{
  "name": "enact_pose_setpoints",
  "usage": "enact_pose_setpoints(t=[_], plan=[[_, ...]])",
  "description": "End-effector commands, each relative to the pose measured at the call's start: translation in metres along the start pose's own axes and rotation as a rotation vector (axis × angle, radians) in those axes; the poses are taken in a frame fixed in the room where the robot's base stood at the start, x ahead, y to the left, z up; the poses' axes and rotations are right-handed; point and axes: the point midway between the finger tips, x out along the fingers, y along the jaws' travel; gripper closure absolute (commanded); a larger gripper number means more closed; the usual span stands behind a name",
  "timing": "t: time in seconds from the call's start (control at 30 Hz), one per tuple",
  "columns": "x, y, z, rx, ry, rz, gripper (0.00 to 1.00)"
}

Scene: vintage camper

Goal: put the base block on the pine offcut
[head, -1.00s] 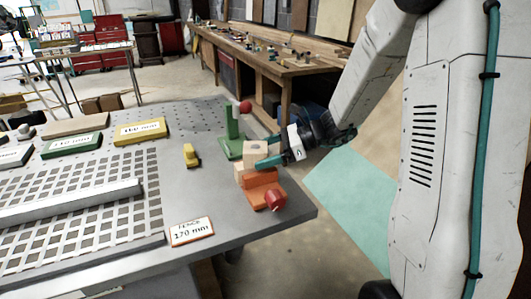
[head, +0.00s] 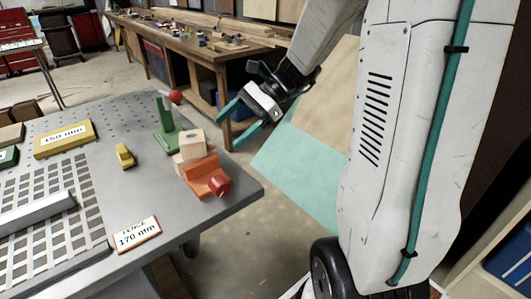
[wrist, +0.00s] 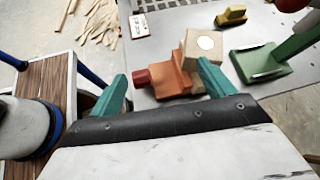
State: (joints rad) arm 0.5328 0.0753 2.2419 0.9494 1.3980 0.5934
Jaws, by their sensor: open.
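A pale wood block (head: 191,143) with a round mark on top, which looks like the base block, sits on a lower pale wood piece (head: 179,163), apparently the pine offcut. Both are beside an orange fixture (head: 204,175) with a red knob, near the table's right corner. The wrist view shows the upper block (wrist: 204,46) slightly turned; the lower piece is mostly hidden. My gripper (head: 235,128) is open and empty, off the table's right edge and apart from the stack. In the wrist view, its teal fingers (wrist: 163,72) are spread.
A green stand (head: 165,128) with a red ball rises just behind the stack. A small yellow block (head: 125,155), a 170 mm sign (head: 138,234) and a perforated plate (head: 45,215) are on the table. A wooden workbench (head: 190,40) stands beyond.

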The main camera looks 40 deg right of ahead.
Motion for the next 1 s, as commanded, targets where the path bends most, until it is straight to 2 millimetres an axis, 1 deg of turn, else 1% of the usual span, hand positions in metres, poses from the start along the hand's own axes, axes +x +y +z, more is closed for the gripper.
enact_pose_setpoints(t=[0.03, 0.07, 0.1, 0.17, 0.2, 0.3, 0.4, 0.5, 0.6, 0.7, 0.8, 1.0], plan=[[0.008, 0.021, 0.021, -0.121, 0.060, 0.068, 0.19], [0.012, 0.034, 0.029, -0.194, 0.098, 0.110, 0.19], [0.016, 0.051, 0.039, -0.293, 0.146, 0.168, 0.19], [0.020, 0.077, 0.051, -0.441, 0.216, 0.252, 0.19], [0.021, 0.093, 0.056, -0.540, 0.261, 0.308, 0.19], [0.019, 0.131, 0.066, -0.789, 0.372, 0.445, 0.19], [0.011, 0.163, 0.068, -1.028, 0.476, 0.577, 0.19], [0.002, 0.186, 0.067, -1.231, 0.566, 0.688, 0.19], [-0.008, 0.199, 0.064, -1.379, 0.635, 0.772, 0.19], [-0.014, 0.206, 0.062, -1.467, 0.676, 0.825, 0.19], [-0.017, 0.208, 0.060, -1.503, 0.695, 0.848, 0.19], [-0.017, 0.208, 0.060, -1.507, 0.698, 0.852, 0.19]])
